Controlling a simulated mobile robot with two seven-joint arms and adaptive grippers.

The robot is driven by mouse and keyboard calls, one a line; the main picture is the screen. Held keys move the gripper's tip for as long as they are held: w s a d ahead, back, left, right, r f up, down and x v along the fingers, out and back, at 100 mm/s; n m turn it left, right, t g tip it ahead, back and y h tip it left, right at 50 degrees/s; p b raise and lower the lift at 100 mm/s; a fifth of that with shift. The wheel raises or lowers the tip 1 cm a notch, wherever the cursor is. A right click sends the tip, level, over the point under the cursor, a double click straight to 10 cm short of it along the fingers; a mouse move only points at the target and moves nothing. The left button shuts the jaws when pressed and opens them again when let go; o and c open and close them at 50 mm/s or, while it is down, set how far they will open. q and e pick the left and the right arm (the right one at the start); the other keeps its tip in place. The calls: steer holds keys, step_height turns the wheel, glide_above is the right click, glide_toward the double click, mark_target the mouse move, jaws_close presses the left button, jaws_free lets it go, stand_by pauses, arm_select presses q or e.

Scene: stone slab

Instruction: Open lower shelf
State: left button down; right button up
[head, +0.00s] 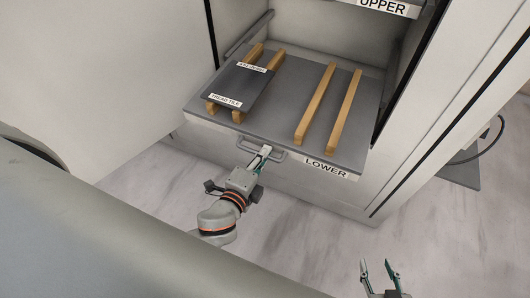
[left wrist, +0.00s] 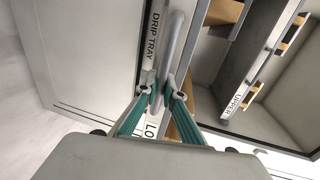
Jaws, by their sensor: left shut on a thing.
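The lower shelf (head: 283,98) is a grey sliding tray marked LOWER that sticks out of the white cabinet. Its front carries a grey bar handle (head: 262,147). My left gripper (head: 264,151) is at this handle, shut on it. In the left wrist view the teal fingers (left wrist: 161,92) close around the handle bar (left wrist: 172,48), and part of the LOWER label shows behind them. My right gripper (head: 380,268) is at the bottom edge of the head view, its fingers apart and empty, away from the shelf.
On the shelf lie wooden bars (head: 316,103) and a dark labelled tile (head: 240,86) resting on two of them. The upper shelf (head: 385,5) is above. A white panel (head: 110,70) stands at left. Pale floor (head: 300,225) is clear in front; a dark cable (head: 475,150) lies at right.

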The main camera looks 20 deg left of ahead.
arm_select(q)
steer(key=c, duration=2.4)
jaws_free()
steer(key=shift+s, duration=0.1)
steer(key=v, duration=1.2)
steer(key=shift+f, duration=0.1)
steer(key=s+f+n+g+p, duration=0.1)
steer(key=f+n, duration=0.3)
steer(key=s+f+n+g+h+p, duration=0.1)
steer(key=f+n+g, duration=0.1)
steer(key=f+n, duration=0.3)
steer(key=s+a+f+n+g+h+p, duration=0.1)
steer(key=f+n+g, duration=0.1)
steer(key=f+n, duration=0.2)
steer(key=shift+s+f+n, duration=0.25)
steer(key=shift+n, duration=0.35)
arm_select(e)
steer(key=shift+s+a+r, duration=0.2)
steer(key=shift+r, duration=0.25)
steer(key=shift+s+a+r, duration=0.15)
steer(key=shift+r, duration=0.25)
